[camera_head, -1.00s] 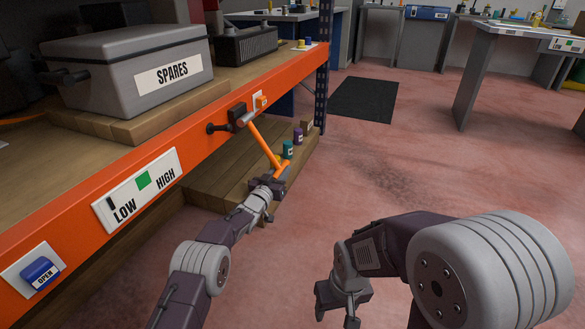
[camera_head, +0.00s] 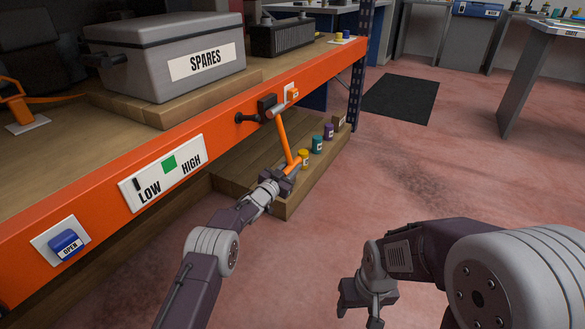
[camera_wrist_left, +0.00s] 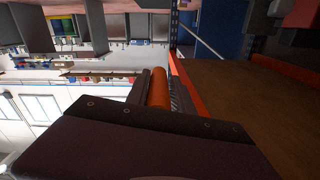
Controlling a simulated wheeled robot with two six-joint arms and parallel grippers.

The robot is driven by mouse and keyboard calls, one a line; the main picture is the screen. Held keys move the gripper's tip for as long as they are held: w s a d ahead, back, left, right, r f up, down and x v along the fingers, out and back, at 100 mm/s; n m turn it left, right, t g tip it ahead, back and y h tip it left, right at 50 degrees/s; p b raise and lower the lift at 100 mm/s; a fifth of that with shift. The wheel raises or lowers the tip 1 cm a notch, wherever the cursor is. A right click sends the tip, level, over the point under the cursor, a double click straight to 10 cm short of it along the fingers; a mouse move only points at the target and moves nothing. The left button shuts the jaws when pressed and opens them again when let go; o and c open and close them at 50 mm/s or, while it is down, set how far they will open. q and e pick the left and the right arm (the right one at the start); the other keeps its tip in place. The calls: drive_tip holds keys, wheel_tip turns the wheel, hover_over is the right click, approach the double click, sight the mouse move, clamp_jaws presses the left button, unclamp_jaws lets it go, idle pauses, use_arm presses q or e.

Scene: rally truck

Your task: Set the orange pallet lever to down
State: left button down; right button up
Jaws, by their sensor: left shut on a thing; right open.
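The orange lever (camera_head: 282,138) is mounted on the front of the orange shelf beam and hangs down, with its lower end bent toward the front. My left gripper (camera_head: 288,174) is shut on the lever's lower end, the handle. In the left wrist view the orange handle (camera_wrist_left: 158,88) sits between the fingers. The lever's pivot (camera_head: 268,106) is a dark block on the beam, with a small orange-marked plate (camera_head: 292,92) beside it. My right gripper (camera_head: 366,306) is open and empty, above the floor at the lower right.
A grey SPARES box (camera_head: 170,58) stands on the shelf. The beam (camera_head: 222,124) carries a LOW/HIGH panel (camera_head: 165,172) and a blue OPEN switch (camera_head: 64,243). Several small cans, including a teal one (camera_head: 317,145), stand on the low wooden platform (camera_head: 300,196).

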use_arm(q)
drive_tip(key=shift+w+a+r, duration=0.1)
drive_tip(key=shift+w+r, duration=0.05)
drive_tip(key=shift+r, duration=0.25)
drive_tip(key=c, duration=1.4)
unclamp_jaws()
drive_tip(key=shift+o, duration=1.3)
drive_tip(key=shift+f, duration=0.2)
